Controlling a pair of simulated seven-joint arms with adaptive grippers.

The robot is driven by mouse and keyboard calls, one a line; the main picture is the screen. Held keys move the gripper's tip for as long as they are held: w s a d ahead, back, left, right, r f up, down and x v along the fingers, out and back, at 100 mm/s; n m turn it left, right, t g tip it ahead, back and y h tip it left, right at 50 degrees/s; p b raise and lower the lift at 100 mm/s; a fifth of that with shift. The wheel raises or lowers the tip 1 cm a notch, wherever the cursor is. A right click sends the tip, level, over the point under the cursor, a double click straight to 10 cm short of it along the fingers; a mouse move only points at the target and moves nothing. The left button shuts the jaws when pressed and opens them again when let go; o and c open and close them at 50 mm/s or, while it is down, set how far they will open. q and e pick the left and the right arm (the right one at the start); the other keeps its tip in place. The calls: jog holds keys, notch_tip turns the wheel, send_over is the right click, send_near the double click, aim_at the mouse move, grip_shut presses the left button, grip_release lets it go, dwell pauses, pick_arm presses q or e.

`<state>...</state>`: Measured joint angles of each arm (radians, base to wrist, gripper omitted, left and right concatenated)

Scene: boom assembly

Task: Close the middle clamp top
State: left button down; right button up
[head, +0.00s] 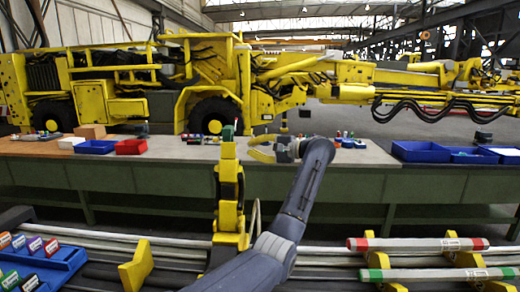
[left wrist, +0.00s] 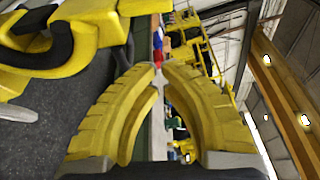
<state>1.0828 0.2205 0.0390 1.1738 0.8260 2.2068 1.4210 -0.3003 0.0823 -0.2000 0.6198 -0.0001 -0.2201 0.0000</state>
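The middle clamp (head: 229,190) is a yellow and black part standing upright on the rails, left of centre in the head view. Its top (head: 229,150) points up, with a green tip. My left gripper (head: 252,148) has curved yellow fingers and is just right of the raised top, apparently apart from it. In the left wrist view its fingertips (left wrist: 160,76) meet with nothing seen between them. A yellow and black part, likely the clamp (left wrist: 90,35), shows at the upper left there, beside the fingers. My right gripper is not in view.
Long rails (head: 330,262) run across the front. Two tubes, red-ended (head: 417,244) and green-ended (head: 440,274), lie at the right. A blue tray (head: 62,268) of coloured pieces sits at the left. A workbench (head: 190,150) with bins stands behind, before a yellow machine (head: 205,85).

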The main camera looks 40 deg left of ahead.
pick_arm(q)
jog(key=x, duration=0.5)
jog(key=shift+s, duration=0.25)
jog(key=shift+s+d+r, duration=0.3)
jog(key=shift+s+d, duration=0.3)
jog(key=shift+s, duration=0.05)
jog(key=shift+s+d+r, duration=0.2)
jog(key=shift+s+d, duration=0.25)
jog(key=shift+s, duration=0.25)
